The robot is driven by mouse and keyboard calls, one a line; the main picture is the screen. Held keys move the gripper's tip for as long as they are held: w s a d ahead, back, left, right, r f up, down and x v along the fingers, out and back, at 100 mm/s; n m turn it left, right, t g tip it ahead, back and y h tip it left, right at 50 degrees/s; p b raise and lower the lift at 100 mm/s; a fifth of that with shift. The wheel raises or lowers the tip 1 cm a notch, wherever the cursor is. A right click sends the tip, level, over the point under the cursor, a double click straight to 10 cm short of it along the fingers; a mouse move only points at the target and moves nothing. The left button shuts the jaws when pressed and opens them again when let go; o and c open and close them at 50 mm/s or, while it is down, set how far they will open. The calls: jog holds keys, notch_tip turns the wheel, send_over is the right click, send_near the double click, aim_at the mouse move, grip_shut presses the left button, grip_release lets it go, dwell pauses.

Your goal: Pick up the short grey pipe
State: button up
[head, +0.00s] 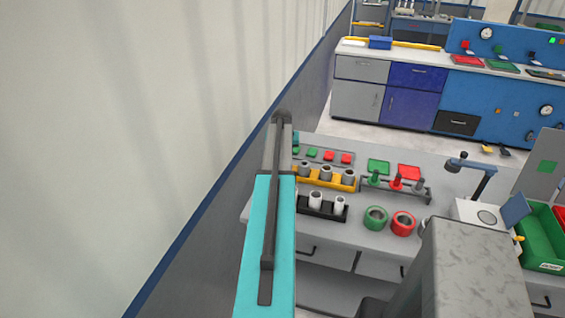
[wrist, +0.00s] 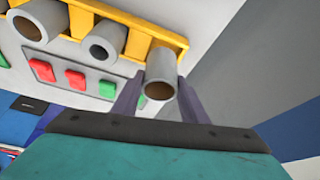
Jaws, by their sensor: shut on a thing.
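A short grey pipe (wrist: 165,66) with a brown-looking bore is between the two fingers of my gripper (wrist: 156,92) in the wrist view. The gripper is shut on it. The pipe is at the end of a yellow rack (wrist: 137,45); I cannot tell whether it still rests in the rack. Two other grey pipes are along the rack, a middle one (wrist: 108,39) and a wider one (wrist: 40,20). In the head view the yellow rack (head: 325,183) is on the bench, just right of my arm. My arm hides the gripper in the head view.
Red and green pads lie behind the yellow rack. A black rack (head: 322,211) with white pipes stands in front of it. A green ring (head: 376,218) and a red ring (head: 403,222) sit to the right. A pale wall (head: 150,120) is close on the left.

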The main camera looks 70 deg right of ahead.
notch_tip(320, 180, up, 6)
jog(key=b, duration=0.1)
jog(key=shift+r+b, duration=0.2)
jog(key=shift+b, duration=0.2)
jog(key=shift+w, duration=0.1)
dwell(1.3)
